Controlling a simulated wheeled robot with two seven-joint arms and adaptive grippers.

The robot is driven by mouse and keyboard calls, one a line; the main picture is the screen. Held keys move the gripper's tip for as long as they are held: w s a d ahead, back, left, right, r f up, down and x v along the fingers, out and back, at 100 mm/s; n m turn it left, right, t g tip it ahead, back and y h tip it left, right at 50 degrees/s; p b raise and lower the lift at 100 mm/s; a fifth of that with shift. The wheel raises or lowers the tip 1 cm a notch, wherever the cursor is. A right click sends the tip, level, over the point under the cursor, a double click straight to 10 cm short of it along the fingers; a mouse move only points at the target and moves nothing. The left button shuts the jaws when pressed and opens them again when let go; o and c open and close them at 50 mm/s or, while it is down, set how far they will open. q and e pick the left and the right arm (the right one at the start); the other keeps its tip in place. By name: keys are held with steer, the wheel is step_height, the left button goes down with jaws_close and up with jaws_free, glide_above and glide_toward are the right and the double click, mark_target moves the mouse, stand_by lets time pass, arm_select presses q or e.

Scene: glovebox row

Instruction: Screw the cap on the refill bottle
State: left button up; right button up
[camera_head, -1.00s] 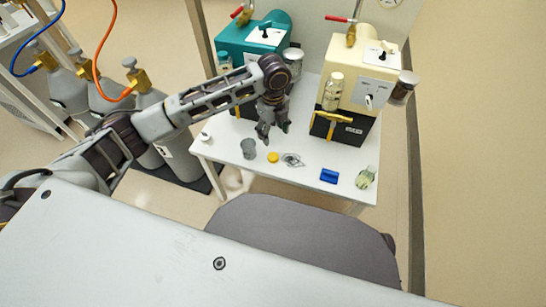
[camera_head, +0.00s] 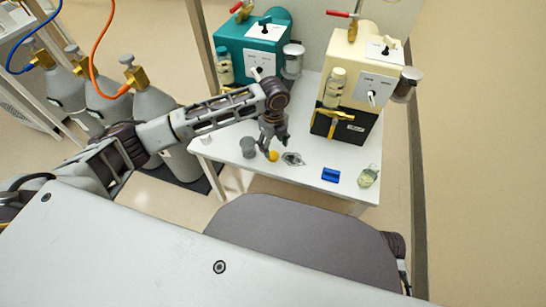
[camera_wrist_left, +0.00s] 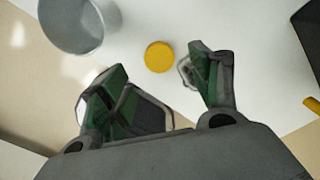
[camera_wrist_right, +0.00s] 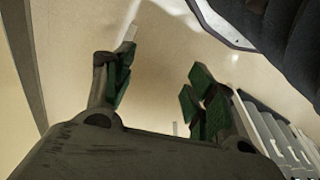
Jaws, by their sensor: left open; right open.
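The yellow cap (camera_head: 273,156) lies flat on the white table, between a grey cup and a small metal part. My left gripper (camera_head: 276,148) is open and empty, pointing down just above and behind the cap. In the left wrist view the cap (camera_wrist_left: 159,57) shows between and beyond the open fingertips, apart from them. A small clear bottle with pale yellow-green contents (camera_head: 368,177), likely the refill bottle, is at the table's front right corner. My right gripper (camera_wrist_right: 160,72) is open and empty, away from the table with floor behind it.
The grey cup (camera_head: 248,147) is just left of the cap, the metal part (camera_head: 292,159) just right. A blue block (camera_head: 330,175) lies near the bottle. Teal (camera_head: 240,45) and cream (camera_head: 350,70) machines stand at the back.

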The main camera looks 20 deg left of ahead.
mark_target(274, 155)
arm_select(q)
steer(key=shift+f, duration=0.2)
arm_select(e)
steer(key=shift+r, duration=0.15)
arm_select(q)
steer(key=shift+f, duration=0.1)
steer(key=shift+f+b, duration=0.3)
steer(key=shift+f, duration=0.15)
step_height(274, 155, down, 2)
steer(key=shift+s+d+f+b, duration=0.1)
steer(key=shift+s+f+b, duration=0.05)
steer(key=shift+b, duration=0.45)
steer(key=shift+f, duration=0.9)
arm_select(e)
steer(key=r, duration=0.3)
steer(key=shift+w+a+r+t, duration=0.15)
steer(key=shift+a+t, duration=0.15)
steer(key=shift+t, duration=0.1)
